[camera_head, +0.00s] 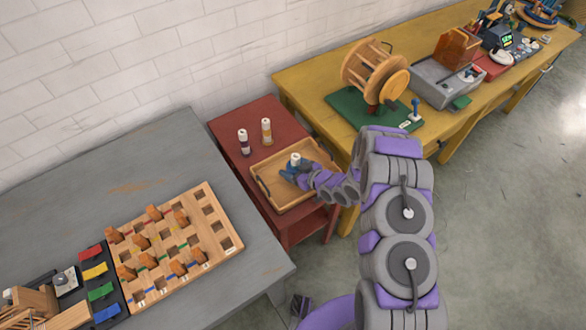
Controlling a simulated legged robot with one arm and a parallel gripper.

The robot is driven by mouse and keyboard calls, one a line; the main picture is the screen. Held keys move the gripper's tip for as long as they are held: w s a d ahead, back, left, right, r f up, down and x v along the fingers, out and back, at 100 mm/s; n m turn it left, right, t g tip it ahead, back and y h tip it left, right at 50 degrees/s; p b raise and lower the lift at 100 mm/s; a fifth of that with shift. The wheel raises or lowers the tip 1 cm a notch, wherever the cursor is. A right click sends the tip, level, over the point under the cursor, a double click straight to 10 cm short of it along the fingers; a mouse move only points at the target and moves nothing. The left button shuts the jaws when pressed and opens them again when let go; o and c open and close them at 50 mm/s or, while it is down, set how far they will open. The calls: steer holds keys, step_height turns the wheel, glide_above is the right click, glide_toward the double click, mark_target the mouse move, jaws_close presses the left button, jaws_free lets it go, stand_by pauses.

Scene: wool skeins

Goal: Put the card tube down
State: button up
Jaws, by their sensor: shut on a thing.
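A card tube (295,158) with a white top shows between the blue fingers of my gripper (294,171). My gripper is shut on it over the wooden tray (265,160) on the red table (226,128). The tube looks roughly upright. Its lower part is hidden by the fingers, and I cannot tell whether it touches the tray floor.
Two similar tubes, one with a dark band (244,143) and one with a yellow band (267,131), stand behind the tray. A grey table (60,190) with a wooden peg board (228,240) is at left. A yellow bench (315,82) with a wooden winder (375,75) is at right.

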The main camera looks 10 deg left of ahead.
steer(key=shift+w+d+f, duration=0.2)
steer(key=shift+w+f, duration=0.25)
steer(key=shift+f, duration=0.2)
steer(key=shift+c, duration=0.4)
steer(key=shift+r, duration=0.15)
steer(key=shift+a, duration=0.25)
steer(key=shift+s+f, duration=0.1)
steer(key=shift+f, duration=0.15)
